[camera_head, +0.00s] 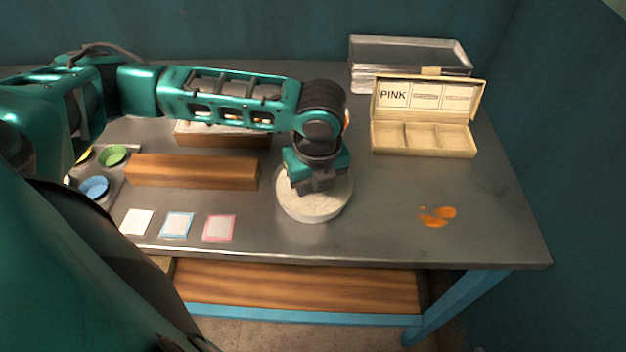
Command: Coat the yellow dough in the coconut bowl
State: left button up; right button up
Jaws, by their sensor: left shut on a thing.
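The coconut bowl (330,207) is round and white with pale flakes inside. It stands near the middle of the grey table, towards the front. My left gripper (316,187) points down over the bowl, with its fingers low at the flakes. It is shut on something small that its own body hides. No yellow dough shows clearly anywhere, so I cannot see what lies between the fingers. My right gripper is not in view.
A cream box marked PINK (423,140) stands open at the back right, before clear trays (410,53). A wooden block (192,171), coloured cups (94,187) and several square cards (177,224) lie left. Orange pieces (437,216) lie right, with bare table around them.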

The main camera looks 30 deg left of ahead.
pick_arm(q)
jog(key=shift+s+d+p, duration=0.15)
jog(key=shift+d+p, duration=0.1)
jog(key=shift+p, duration=0.1)
dwell(0.8)
jog(key=shift+w+d, duration=0.2)
jog(key=shift+d, duration=0.2)
jog(key=shift+w+a, duration=0.1)
jog(key=shift+w, duration=0.25)
jog(key=shift+a, duration=0.45)
jog(key=shift+s+a, duration=0.15)
jog(key=shift+s, duration=0.15)
jog(key=shift+s+d, duration=0.25)
jog(key=shift+d, duration=0.1)
